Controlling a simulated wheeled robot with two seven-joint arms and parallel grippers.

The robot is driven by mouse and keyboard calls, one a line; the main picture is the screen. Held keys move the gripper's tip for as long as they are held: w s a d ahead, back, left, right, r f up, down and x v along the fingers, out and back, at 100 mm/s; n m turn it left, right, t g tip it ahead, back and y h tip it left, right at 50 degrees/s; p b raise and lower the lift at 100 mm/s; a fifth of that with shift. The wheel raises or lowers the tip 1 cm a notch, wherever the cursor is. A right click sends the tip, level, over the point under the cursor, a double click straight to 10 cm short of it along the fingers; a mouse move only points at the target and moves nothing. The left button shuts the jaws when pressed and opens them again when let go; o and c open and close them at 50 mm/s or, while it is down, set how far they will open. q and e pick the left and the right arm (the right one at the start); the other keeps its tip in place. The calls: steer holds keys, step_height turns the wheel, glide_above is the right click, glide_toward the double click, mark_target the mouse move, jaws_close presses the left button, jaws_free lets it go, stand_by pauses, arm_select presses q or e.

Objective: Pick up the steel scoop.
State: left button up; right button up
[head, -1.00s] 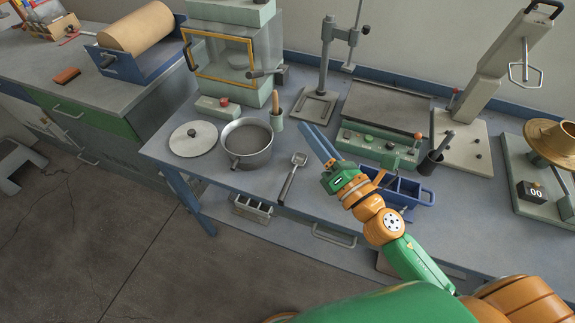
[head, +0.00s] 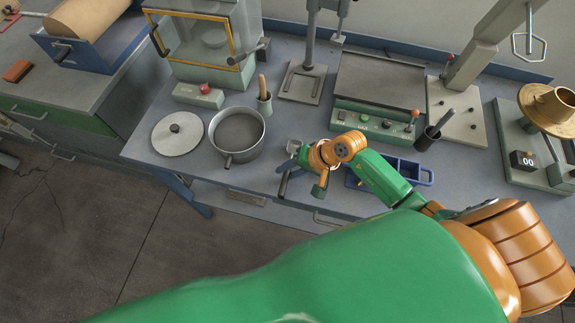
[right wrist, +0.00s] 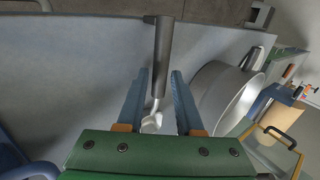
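The steel scoop has a dark handle (right wrist: 162,55) and a shiny bowl (right wrist: 152,122), both seen in the right wrist view. It lies on the bench near the front edge, and in the head view its handle (head: 284,184) shows below my gripper. My right gripper (right wrist: 160,75) is open, with one blue finger on each side of the scoop. In the head view my right gripper (head: 287,166) is low over the scoop and hides much of it. I cannot tell how far above the bench the fingertips are. My left gripper is not in view.
A steel pot (head: 237,135) stands just left of the scoop, with a round lid (head: 178,134) beyond it. A blue divided tray (head: 425,177) sits to the right, partly behind my arm.

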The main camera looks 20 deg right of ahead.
steer(key=shift+s+r, duration=0.1)
steer(key=shift+s, duration=0.1)
jaws_close()
steer(key=shift+w, duration=0.15)
steer(key=shift+r, duration=0.15)
step_height(320, 180, up, 2)
steer(key=shift+d+r+b, duration=0.1)
steer(key=shift+r+b, duration=0.05)
steer(key=shift+b, duration=0.65)
steer(key=s+d+r+p, duration=0.1)
steer(key=s+r+p, duration=0.7)
steer(key=s, duration=0.6)
step_height(320, 180, up, 2)
steer(key=shift+r, duration=0.2)
